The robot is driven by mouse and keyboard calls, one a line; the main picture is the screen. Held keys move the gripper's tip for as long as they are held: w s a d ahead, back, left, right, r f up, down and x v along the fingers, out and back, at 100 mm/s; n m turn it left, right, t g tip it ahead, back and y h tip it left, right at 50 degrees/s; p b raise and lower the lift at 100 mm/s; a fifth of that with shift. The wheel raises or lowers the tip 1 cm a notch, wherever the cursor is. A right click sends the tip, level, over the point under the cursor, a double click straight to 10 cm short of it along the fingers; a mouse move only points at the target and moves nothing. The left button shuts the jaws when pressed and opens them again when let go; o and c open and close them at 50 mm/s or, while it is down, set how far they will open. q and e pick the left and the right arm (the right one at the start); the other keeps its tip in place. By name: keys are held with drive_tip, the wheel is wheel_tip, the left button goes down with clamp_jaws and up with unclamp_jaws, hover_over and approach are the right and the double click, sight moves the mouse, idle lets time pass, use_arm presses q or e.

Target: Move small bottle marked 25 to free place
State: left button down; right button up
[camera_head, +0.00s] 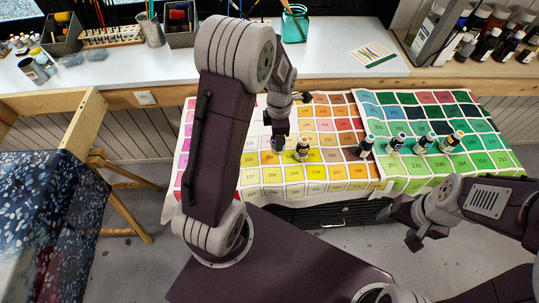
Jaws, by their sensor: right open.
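Several small dark bottles with light labels stand on the colour chart cloth (330,187). One bottle (302,150) is on the yellow area, and another (278,144) stands just left of it, directly under my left gripper (279,128). The others, a bottle (365,147), a bottle (396,144), a bottle (424,145) and a bottle (450,142), form a row to the right. Their label numbers are too small to read, so I cannot tell which is 25. My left gripper's jaws are unclear. My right gripper (419,237) is open and empty, in front of the cloth.
The cloth has numbered coloured squares, many of them bare. Behind it, a white worktop (180,75) holds a teal jar (294,24), brush holders and paint pots. A rack of bottles (490,40) is at back right. A wooden frame (75,120) stands at left.

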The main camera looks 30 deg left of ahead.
use_arm(q)
drive_tip(key=a+f+n, duration=0.1)
drive_tip(key=f, duration=0.1)
drive_tip(key=a+f+n+p, duration=0.1)
drive_tip(key=f+n, duration=0.1)
drive_tip(key=f, duration=0.1)
drive_tip(key=a+f+n+p, duration=0.1)
drive_tip(key=f+n, duration=0.1)
drive_tip(key=shift+w+a+f, duration=0.2)
drive_tip(key=shift+w+f, duration=0.05)
drive_tip(key=shift+f, duration=0.1)
drive_tip(key=shift+w+f, duration=0.15)
drive_tip(key=shift+f, duration=0.25)
drive_tip(key=shift+f, duration=0.15)
drive_tip(key=c, duration=0.7)
unclamp_jaws()
